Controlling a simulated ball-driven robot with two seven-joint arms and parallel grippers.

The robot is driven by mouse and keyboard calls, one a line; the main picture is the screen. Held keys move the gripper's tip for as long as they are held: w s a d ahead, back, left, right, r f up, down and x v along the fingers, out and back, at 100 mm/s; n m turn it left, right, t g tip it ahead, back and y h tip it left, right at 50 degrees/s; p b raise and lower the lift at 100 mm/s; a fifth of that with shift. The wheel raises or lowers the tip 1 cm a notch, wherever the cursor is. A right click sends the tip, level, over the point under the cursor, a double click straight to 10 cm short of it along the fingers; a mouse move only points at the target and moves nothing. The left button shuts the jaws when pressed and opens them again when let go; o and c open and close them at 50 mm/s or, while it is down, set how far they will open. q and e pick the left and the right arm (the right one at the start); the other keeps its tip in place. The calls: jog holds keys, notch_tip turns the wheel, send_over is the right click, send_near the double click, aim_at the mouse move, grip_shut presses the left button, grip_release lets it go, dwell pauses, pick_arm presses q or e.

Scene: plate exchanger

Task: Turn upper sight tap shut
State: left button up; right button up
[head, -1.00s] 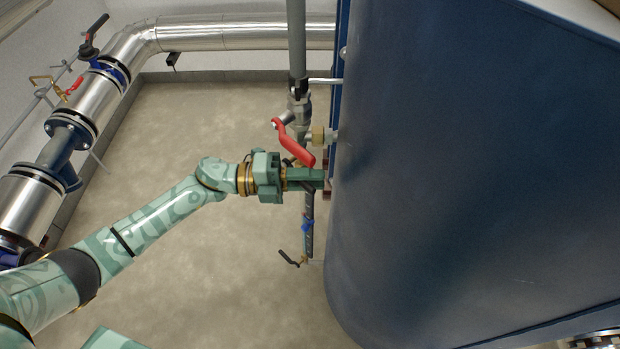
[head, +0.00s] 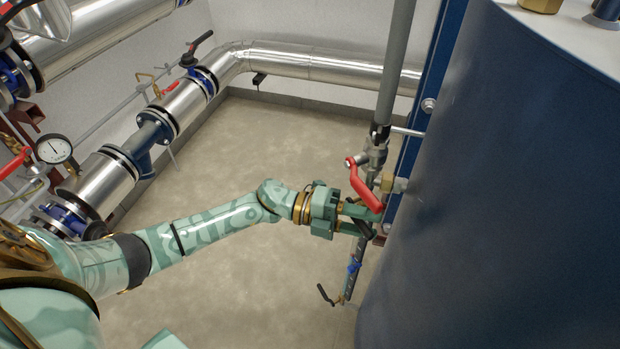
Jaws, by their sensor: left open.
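My left gripper (head: 376,221) is open at the pipework beside the blue tank, its two fingers slightly apart and pointing right. A small black lever (head: 362,229) shows right at the fingers and looks like the upper sight tap's handle; I cannot tell whether it lies between them or touches them. The tap's body is hidden behind the gripper. The sight tube (head: 352,270) runs down below the gripper. A lower tap with a black lever (head: 325,294) is at its foot. My right gripper is not in view.
A red-handled valve (head: 364,187) hangs just above my left fingers on the grey vertical pipe (head: 397,60). The large blue tank (head: 500,200) fills the right side. Silver pipes (head: 320,62) and a gauge (head: 54,149) are at the back and left. The floor (head: 260,170) between is clear.

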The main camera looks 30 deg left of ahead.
pick_arm(q)
jog(key=v, duration=1.5)
jog(key=shift+a, duration=0.25)
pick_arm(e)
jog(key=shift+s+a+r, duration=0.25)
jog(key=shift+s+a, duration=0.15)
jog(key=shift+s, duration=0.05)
pick_arm(q)
jog(key=shift+s, duration=0.1)
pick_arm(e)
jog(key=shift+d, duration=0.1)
